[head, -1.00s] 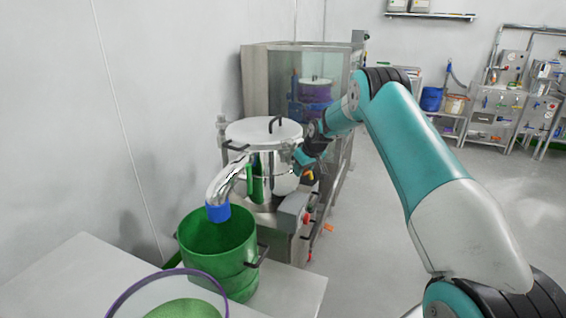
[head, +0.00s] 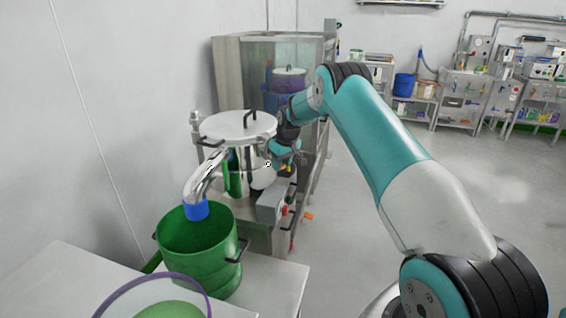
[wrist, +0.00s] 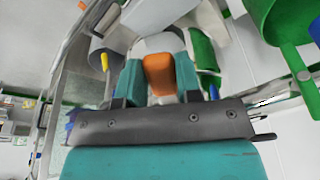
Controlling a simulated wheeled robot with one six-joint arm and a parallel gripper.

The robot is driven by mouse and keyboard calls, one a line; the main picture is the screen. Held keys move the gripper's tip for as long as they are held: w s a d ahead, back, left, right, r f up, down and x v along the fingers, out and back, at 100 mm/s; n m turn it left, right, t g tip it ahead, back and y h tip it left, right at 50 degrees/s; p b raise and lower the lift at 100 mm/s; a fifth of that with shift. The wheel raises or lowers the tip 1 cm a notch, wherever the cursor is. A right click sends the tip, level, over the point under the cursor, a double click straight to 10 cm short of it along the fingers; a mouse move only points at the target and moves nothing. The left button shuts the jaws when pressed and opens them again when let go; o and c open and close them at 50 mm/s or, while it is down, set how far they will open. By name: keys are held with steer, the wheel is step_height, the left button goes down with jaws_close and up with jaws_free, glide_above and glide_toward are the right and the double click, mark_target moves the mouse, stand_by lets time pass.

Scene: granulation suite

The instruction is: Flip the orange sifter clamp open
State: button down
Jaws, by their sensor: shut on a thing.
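The orange sifter clamp (wrist: 159,74) sits between the two teal fingers in the wrist view. My gripper (wrist: 160,84) is shut on it. In the head view my gripper (head: 283,154) is at the right side of the steel sifter, just below the level of its round lid (head: 238,126). The clamp itself is largely hidden there behind the gripper, and I cannot make out its angle.
A steel spout (head: 203,178) with a blue end leads from the sifter into a green bucket (head: 197,262). A grey control box (head: 271,202) is below my gripper. A glass-fronted cabinet (head: 229,80) stands behind. The floor at right is clear.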

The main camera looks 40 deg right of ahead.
steer(key=shift+w+a+r, duration=0.25)
steer(key=shift+w+r, duration=0.45)
steer(key=shift+r, duration=0.15)
steer(key=c, duration=0.9)
jaws_free()
steer(key=shift+w+f, duration=0.15)
steer(key=shift+w, duration=0.05)
steer(key=shift+c, duration=0.2)
steer(key=shift+o, duration=0.7)
steer(key=shift+a, duration=0.15)
steer(key=shift+s+d+f, duration=0.15)
steer(key=shift+s+d, duration=0.05)
steer(key=shift+d, duration=0.15)
steer(key=b+v, duration=0.2)
steer(key=v, duration=1.5)
steer(key=shift+s, duration=0.3)
steer(key=shift+a, duration=0.1)
